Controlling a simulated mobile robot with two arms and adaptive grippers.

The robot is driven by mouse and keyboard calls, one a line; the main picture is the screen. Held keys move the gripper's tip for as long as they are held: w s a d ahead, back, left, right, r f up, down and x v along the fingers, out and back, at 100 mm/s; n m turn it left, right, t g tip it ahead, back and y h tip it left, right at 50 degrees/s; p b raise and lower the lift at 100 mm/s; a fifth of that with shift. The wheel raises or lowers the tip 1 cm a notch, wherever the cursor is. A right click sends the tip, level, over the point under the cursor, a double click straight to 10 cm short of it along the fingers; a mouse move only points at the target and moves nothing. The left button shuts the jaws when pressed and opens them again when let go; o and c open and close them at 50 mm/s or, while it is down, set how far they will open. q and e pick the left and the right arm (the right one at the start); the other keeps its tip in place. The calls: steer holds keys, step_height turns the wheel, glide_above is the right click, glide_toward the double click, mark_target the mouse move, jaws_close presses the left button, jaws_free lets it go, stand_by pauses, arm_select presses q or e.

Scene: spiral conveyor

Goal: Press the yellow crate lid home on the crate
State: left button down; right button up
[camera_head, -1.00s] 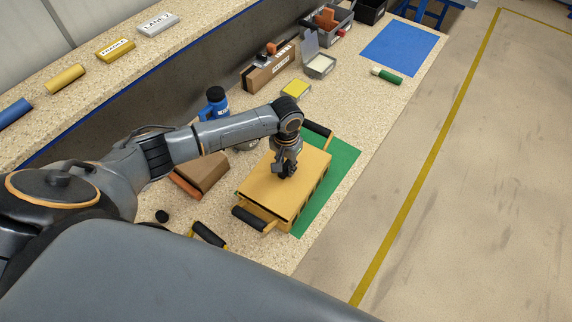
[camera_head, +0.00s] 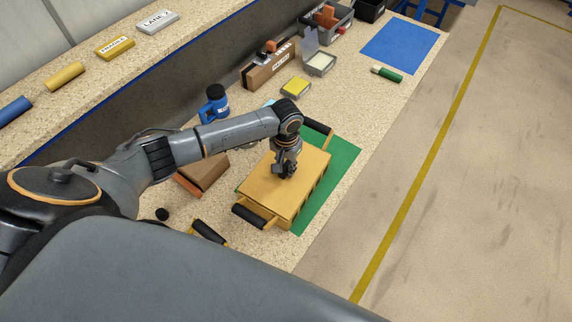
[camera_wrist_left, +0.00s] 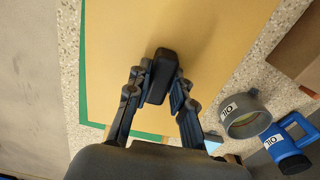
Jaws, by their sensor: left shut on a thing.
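The yellow lid (camera_head: 257,183) lies over the top of the yellow crate (camera_head: 309,198), which has black grips at its two ends. My left gripper (camera_head: 287,174) is above the middle of the lid, pointing down. In the left wrist view, my left gripper (camera_wrist_left: 160,84) is shut on the lid's black handle (camera_wrist_left: 162,68), with the lid (camera_wrist_left: 215,28) filling much of the picture. The lid looks level and close to the rim; the far rim is hidden and I cannot tell whether it is fully seated. My right gripper is not in view.
The crate stands on a green mat (camera_head: 343,164) near the bench's right edge. A brown box (camera_head: 205,170) and a blue jug (camera_head: 215,104) stand to its left. A yellow sponge-like block (camera_head: 295,86) lies beyond. The blue mat (camera_head: 400,45) is clear.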

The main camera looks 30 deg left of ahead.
mark_target(286, 166)
arm_select(q)
steer(key=c, duration=1.1)
jaws_free()
step_height(286, 166, up, 12)
steer(key=shift+d+f, duration=0.1)
